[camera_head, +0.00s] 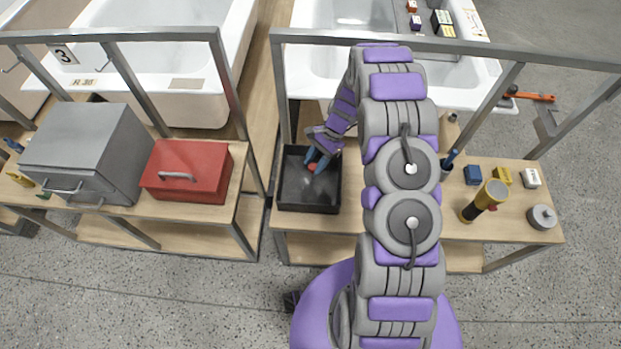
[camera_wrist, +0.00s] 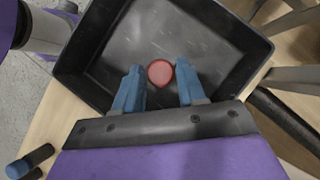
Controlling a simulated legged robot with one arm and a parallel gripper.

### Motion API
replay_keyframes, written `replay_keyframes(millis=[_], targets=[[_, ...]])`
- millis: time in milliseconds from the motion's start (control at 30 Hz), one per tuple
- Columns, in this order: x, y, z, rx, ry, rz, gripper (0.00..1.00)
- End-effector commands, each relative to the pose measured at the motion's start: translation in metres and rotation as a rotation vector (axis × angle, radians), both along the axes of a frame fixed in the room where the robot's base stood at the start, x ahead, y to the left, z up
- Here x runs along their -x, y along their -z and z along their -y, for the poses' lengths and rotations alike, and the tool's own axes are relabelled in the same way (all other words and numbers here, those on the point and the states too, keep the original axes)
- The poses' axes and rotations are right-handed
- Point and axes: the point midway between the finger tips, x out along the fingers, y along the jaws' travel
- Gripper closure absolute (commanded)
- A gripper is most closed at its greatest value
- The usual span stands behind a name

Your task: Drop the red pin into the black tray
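The black tray (camera_head: 309,198) stands on the wooden bench left of my arm in the head view; its floor and walls fill much of the wrist view (camera_wrist: 95,55). My gripper (camera_head: 316,161) points down over the tray, inside its outline. Its two blue fingers (camera_wrist: 158,85) are apart by about the width of the red pin (camera_wrist: 160,73). The pin sits between the fingertips, its round end showing; it also shows as a red spot in the head view (camera_head: 312,168). The pin's height above the tray floor is hard to tell.
A red toolbox (camera_head: 187,170) and a grey box (camera_head: 88,152) stand on the left bench. Right of my arm are a yellow-black flashlight (camera_head: 484,201), a blue block (camera_head: 473,174) and a grey round tin (camera_head: 542,217). White tubs (camera_head: 345,62) stand behind metal rails.

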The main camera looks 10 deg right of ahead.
Motion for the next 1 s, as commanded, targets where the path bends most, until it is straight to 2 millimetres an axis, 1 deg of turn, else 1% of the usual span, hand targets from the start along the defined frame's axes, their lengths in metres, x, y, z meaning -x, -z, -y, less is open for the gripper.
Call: replay_keyframes(millis=[33, 200, 433, 533, 633, 733, 767, 833, 1000], targets=[[0.0, 0.0, 0.0, 0.0, 0.0, 0.0, 0.55], [0.0, 0.0, 0.0, 0.0, 0.0, 0.0, 0.38], [0.0, 0.0, 0.0, 0.0, 0.0, 0.0, 0.38], [0.0, -0.005, 0.0, 0.001, 0.0, 0.0, 0.38], [-0.001, -0.017, 0.001, 0.001, 0.0, 0.002, 0.38], [-0.002, -0.037, 0.001, 0.001, -0.001, 0.003, 0.38], [0.0, -0.041, 0.001, 0.0, 0.0, 0.002, 0.38], [0.013, -0.037, 0.0, -0.002, 0.001, -0.006, 0.38], [0.038, -0.039, 0.0, -0.001, 0.002, -0.005, 0.38]])
